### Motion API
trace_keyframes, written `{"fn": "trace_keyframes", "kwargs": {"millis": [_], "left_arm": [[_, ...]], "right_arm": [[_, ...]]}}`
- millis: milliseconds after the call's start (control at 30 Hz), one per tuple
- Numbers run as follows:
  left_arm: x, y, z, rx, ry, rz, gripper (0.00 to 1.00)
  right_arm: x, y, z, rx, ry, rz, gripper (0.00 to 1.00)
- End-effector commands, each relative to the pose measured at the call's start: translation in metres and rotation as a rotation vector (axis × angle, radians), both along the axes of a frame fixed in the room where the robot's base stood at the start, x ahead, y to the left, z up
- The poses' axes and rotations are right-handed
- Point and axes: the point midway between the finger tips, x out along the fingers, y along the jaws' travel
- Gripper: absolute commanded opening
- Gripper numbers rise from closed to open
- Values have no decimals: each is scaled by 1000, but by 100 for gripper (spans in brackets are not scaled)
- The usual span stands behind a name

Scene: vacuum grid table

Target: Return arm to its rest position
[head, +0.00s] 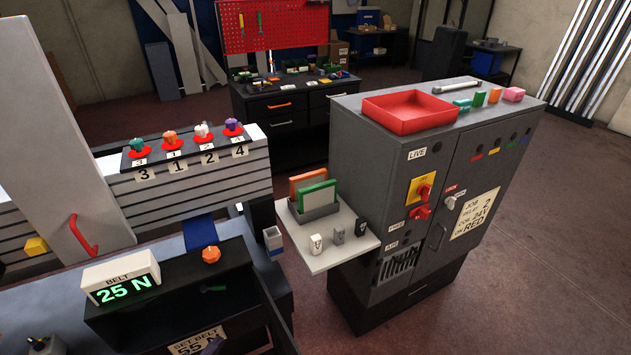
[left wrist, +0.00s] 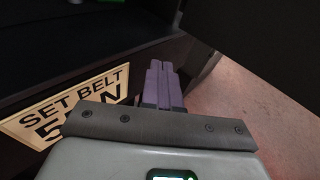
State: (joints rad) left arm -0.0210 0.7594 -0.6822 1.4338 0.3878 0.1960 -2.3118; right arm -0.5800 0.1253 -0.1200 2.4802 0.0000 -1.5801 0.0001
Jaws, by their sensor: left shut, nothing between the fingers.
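My left gripper (left wrist: 163,75) shows in the left wrist view with its purple fingers together and nothing between them. The fingers are beside the SET BELT sign (left wrist: 75,102), at the front of the dark bench; I cannot tell if they touch it. In the head view only a small dark purple part of the left gripper (head: 213,346) shows at the bottom edge, by the same sign. The rest of the left arm is out of the frame. My right gripper is in neither view.
The belt display (head: 122,284) reads 25 N above the dark open bench (head: 170,310), beside an orange knob (head: 211,254). A grey cabinet (head: 385,165) with a red tray (head: 410,109) and a side shelf (head: 320,250) stands to the right. Open floor (head: 560,240) lies beyond.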

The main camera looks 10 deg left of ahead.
Motion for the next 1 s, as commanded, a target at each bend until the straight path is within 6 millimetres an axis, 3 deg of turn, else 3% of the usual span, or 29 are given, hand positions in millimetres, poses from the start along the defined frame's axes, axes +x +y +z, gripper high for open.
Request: {"fn": "trace_keyframes", "kwargs": {"millis": [33,100,233,367,533,700,900,1000], "left_arm": [[-17,-17,-14,-45,26,6,0],[-34,-46,-17,-129,39,15,0],[-65,-105,-7,-364,126,100,0],[-88,-134,12,-734,324,294,0],[-117,-139,41,-1225,573,616,0],[-151,-129,71,-1653,732,1000,0],[-189,-114,102,-2017,747,1465,0],[-209,-112,105,-2123,704,1689,0]], "right_arm": [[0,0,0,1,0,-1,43],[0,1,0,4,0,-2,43],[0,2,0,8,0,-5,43],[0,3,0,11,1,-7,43],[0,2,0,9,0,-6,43],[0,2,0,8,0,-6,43],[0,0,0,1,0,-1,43],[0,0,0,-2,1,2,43]]}}
